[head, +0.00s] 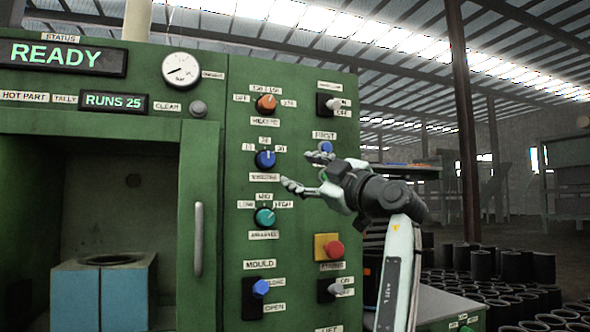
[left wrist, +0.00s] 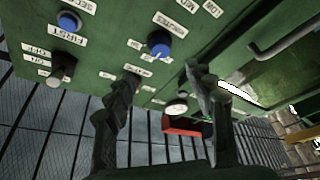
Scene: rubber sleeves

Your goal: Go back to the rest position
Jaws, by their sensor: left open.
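My left gripper (head: 306,172) is in front of the green control panel (head: 225,240), to the right of a blue knob (head: 265,159). Its two fingers are spread with nothing between them. In the left wrist view the open fingers of my left gripper (left wrist: 163,78) point toward the panel, and the blue knob (left wrist: 158,43) shows beyond the fingertips, apart from them. A blue button (head: 326,146) by the FIRST label is just above the gripper in the head view. My right gripper is in neither view.
The panel also carries an orange knob (head: 266,103), a teal knob (head: 265,217), a red button (head: 334,249) and a blue mould lever (head: 260,288). A blue mould block (head: 85,295) stands in the open bay at left. Many black sleeves (head: 497,300) stand at lower right.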

